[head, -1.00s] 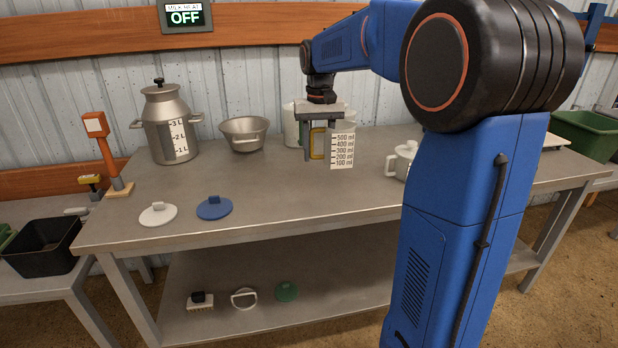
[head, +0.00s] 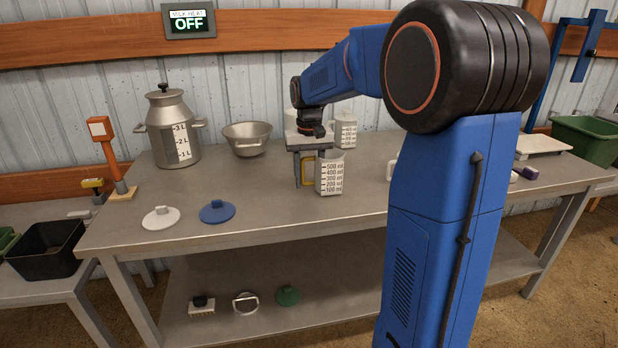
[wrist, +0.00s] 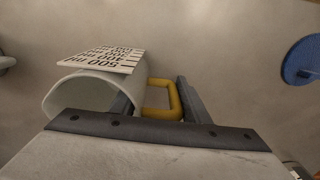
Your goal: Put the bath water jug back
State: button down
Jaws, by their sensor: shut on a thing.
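A pale measuring jug (head: 329,178) with a white ml scale and a yellow handle (head: 308,171) is upright over the middle of the bench (head: 270,196). My gripper (head: 308,168) points down and is shut at the jug's handle side. In the wrist view the jug (wrist: 92,88) lies left, and the yellow handle (wrist: 163,112) shows between my fingers (wrist: 157,104). The exact contact is partly hidden by the gripper body. I cannot tell whether the jug's base touches the bench.
A second marked jug (head: 346,131) stands behind. A metal can (head: 160,140) and a metal bowl (head: 247,138) stand at the back left. White (head: 161,217) and blue (head: 216,211) lids lie at the front left. My arm hides part of the bench's right side.

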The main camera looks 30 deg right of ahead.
aim_at(309, 158)
jog(key=c, duration=1)
grip_release()
notch_tip(309, 158, up, 12)
jog(key=shift+f, duration=0.15)
jog(key=shift+s+r, duration=0.1)
jog(key=shift+r, duration=0.15)
jog(key=s+a+f+n+t, duration=0.1)
jog(key=s+a+f, duration=0.2)
jog(key=s, duration=0.7)
jog(key=s+a+f+n+t, duration=0.1)
jog(key=s+a+f+t, duration=0.1)
jog(key=s+f, duration=0.5)
jog(key=s+a+f+n+t, duration=0.1)
jog(key=s+a+f, duration=0.4)
jog(key=s, duration=0.9)
jog(key=shift+s+n+t, duration=0.2)
jog(key=shift+n+t, duration=0.2)
